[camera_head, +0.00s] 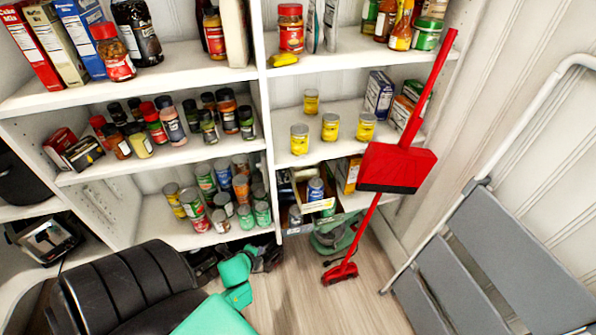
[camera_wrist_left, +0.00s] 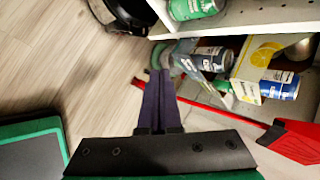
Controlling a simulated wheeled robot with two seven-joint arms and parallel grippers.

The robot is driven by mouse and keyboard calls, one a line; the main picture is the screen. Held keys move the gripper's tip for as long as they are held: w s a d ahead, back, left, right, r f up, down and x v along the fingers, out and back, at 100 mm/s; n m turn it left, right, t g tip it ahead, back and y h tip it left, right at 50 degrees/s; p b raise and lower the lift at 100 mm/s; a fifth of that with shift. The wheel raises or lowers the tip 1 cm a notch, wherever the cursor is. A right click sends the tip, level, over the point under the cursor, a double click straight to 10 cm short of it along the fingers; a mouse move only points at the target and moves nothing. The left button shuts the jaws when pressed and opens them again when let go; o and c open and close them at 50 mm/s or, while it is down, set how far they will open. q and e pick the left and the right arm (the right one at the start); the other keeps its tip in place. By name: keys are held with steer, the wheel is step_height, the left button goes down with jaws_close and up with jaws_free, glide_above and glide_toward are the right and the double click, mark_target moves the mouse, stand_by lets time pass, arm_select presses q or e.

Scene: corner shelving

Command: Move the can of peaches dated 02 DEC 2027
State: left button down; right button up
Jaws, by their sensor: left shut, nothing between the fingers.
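Several yellow cans stand upright on the middle right shelf in the head view: a front left can (camera_head: 299,139), a middle can (camera_head: 330,127), a right can (camera_head: 366,127) and a back can (camera_head: 311,101). Their printed dates are too small to read, so I cannot tell which one is dated 02 DEC 2027. My left gripper (camera_head: 268,257) is low in front of the shelving, below and well apart from these cans. In the left wrist view its dark fingers (camera_wrist_left: 158,78) are shut together with nothing between them. My right gripper is not in view.
A red broom and dustpan (camera_head: 398,165) lean before the right end of the shelves. A grey step ladder (camera_head: 480,260) stands at the right. Boxes (camera_head: 379,95) stand right of the yellow cans. A low bin (camera_head: 318,205) holds cans. Wooden floor (camera_head: 365,300) is clear between.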

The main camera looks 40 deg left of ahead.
arm_select(q)
steer(key=w+a+r+m+t+y+b, duration=0.1)
steer(key=w+a+r+m+t+b, duration=0.2)
steer(key=w+r+m+b, duration=0.35)
steer(key=m+t+y+b, duration=0.1)
steer(key=m+t+b, duration=0.65)
steer(key=m, duration=0.25)
glide_toward(298, 151)
steer(key=shift+g, duration=0.45)
steer(key=x, duration=0.6)
steer(key=shift+w+r, duration=0.15)
steer(key=shift+r, duration=0.2)
steer(key=shift+w+a, duration=0.1)
steer(key=shift+w, duration=0.2)
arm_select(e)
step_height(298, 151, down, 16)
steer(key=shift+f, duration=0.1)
